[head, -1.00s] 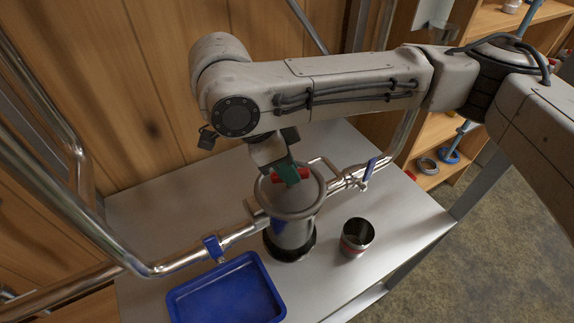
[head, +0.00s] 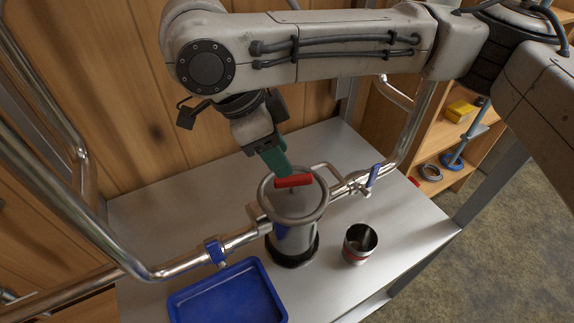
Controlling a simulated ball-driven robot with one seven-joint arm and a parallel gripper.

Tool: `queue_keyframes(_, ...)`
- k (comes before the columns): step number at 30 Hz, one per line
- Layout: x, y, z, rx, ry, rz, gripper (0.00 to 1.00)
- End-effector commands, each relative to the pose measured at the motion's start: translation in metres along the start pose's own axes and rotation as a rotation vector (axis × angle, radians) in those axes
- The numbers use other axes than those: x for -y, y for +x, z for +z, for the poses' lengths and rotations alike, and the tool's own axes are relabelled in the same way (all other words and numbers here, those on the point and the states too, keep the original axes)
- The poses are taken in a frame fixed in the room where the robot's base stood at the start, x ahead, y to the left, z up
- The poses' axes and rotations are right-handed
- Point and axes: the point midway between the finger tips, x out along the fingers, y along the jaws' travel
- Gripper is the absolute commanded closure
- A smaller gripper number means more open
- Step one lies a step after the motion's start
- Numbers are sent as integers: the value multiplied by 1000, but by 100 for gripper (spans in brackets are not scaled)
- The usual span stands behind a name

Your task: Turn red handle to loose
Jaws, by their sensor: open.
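The red handle (head: 293,181) sits on top of the metal canister (head: 295,225), which stands on the grey table and is joined to pipes on both sides. The handle lies roughly left to right in the picture. My gripper (head: 284,171), with green fingers, is open just above and behind the handle, to its upper left.
A blue tray (head: 228,296) lies at the front left of the table. A metal cup (head: 359,243) stands right of the canister. Blue-handled valves sit on the left (head: 214,250) and right (head: 373,175) pipes. A wooden shelf (head: 455,177) stands beyond the table.

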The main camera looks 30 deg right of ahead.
Motion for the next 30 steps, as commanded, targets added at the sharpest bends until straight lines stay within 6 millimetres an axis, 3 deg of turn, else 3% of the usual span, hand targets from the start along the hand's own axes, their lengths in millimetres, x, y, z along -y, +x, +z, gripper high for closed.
queue_keyframes(4, 1, -27, 0, 0, 1, -4, 57)
queue_keyframes(10, 0, -47, 0, -1, 1, 0, 57)
queue_keyframes(30, 0, -50, 0, 0, 0, 1, 57)
